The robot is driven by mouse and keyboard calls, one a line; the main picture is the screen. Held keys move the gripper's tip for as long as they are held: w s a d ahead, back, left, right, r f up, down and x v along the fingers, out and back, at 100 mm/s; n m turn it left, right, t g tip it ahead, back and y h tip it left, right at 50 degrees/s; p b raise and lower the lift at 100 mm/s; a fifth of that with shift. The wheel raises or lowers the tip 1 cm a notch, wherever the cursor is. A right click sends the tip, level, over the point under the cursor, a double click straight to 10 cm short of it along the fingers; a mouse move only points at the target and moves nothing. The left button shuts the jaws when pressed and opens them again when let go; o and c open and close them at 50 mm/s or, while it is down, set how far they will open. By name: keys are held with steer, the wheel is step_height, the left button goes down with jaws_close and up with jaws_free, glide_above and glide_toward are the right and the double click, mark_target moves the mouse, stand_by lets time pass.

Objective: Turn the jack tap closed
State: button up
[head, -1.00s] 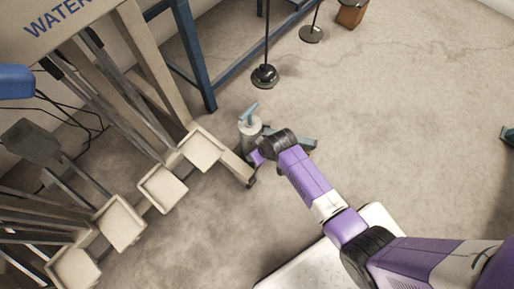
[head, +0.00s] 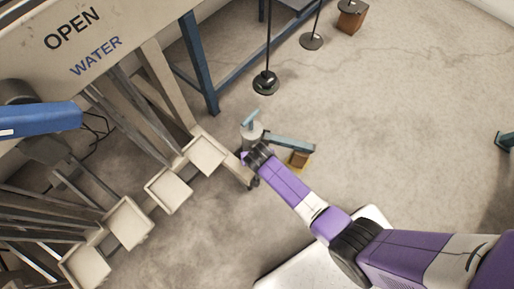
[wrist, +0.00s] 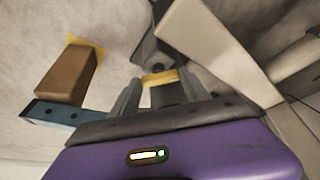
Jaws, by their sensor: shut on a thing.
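The jack (head: 252,132) is a pale upright cylinder with a blue T-shaped top and a blue-grey foot beam (head: 290,145), standing on the floor in the head view. My gripper (head: 247,157) is low beside the jack's near side, with its tips mostly hidden by my wrist. In the wrist view my gripper (wrist: 158,84) has its two grey fingers on either side of a small dark piece with a yellow band (wrist: 160,77), which appears to be the jack tap. The fingers are shut on it. How far the tap is turned cannot be told.
A brown block (wrist: 66,74) on a yellow base lies near the foot beam (wrist: 60,114). A beige frame marked OPEN and WATER (head: 110,32), with several pale square pads (head: 205,153), stands at left. Blue table legs (head: 198,62) and round-based stands (head: 265,82) are behind.

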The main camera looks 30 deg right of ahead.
steer(key=shift+w+a+m+g+h, duration=0.1)
steer(key=shift+m+g+h, duration=0.15)
steer(key=shift+m, duration=0.6)
steer(key=shift+a+m+g+h, duration=0.15)
steer(key=shift+m+h, duration=0.2)
steer(key=shift+m, duration=0.5)
steer(key=o, duration=1.1)
steer(key=shift+d, duration=0.1)
steer(key=p+v, duration=0.4)
steer(key=v, duration=0.3)
steer(key=shift+r, duration=0.35)
